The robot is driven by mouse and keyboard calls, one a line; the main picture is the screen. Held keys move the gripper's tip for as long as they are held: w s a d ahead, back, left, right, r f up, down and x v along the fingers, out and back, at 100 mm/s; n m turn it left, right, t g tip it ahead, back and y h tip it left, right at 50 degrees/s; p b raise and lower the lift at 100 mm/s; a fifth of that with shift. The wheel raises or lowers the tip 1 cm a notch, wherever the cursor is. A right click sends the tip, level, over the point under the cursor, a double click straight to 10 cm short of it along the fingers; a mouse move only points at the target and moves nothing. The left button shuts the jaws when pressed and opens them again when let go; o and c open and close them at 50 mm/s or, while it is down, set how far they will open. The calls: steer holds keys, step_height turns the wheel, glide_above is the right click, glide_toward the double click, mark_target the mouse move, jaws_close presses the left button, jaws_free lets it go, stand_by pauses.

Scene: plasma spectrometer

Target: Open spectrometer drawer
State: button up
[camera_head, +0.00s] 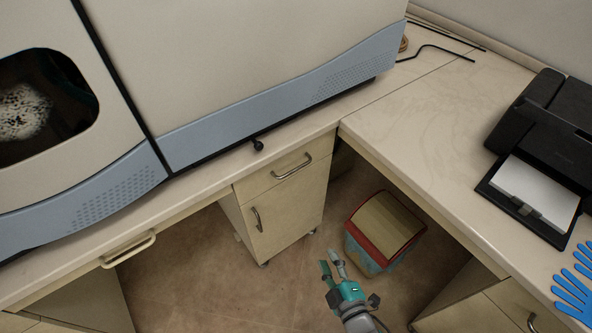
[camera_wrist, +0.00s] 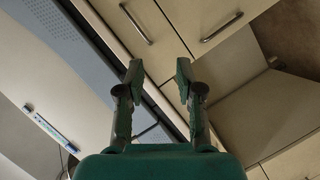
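The spectrometer is a large cream machine (camera_head: 250,65) with a blue-grey lower band, standing on the counter; it fills the upper left of the head view. A dark seam separates its windowed left section (camera_head: 110,155) from the right section. A small black knob (camera_head: 258,145) shows at its lower front edge. In the wrist view its blue-grey band (camera_wrist: 75,50) runs diagonally. No opened drawer shows on it. My gripper (camera_head: 332,262) is open and empty, low over the floor in front of the counter; its two fingers also show apart in the wrist view (camera_wrist: 158,78).
Below the counter are a closed cabinet drawer with a metal handle (camera_head: 292,167), a cabinet door (camera_head: 285,215) and a pale handle (camera_head: 128,250). A red-rimmed bin (camera_head: 352,236) stands beside my gripper. A printer (camera_head: 550,130) and blue gloves (camera_head: 575,290) lie on the right counter.

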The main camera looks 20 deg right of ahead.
mark_target(296, 170)
steer(key=w+n, duration=0.2)
steer(key=w, duration=0.8)
steer(key=w+n+h, duration=0.1)
steer(key=w+n, duration=0.1)
steer(key=w, duration=0.9)
steer(key=w+d+n, duration=0.1)
steer(key=w+n, duration=0.1)
steer(key=w, duration=0.8)
steer(key=shift+w+r+t, duration=0.15)
steer(key=shift+r+t, duration=0.15)
steer(key=shift+r, duration=0.05)
jaws_close()
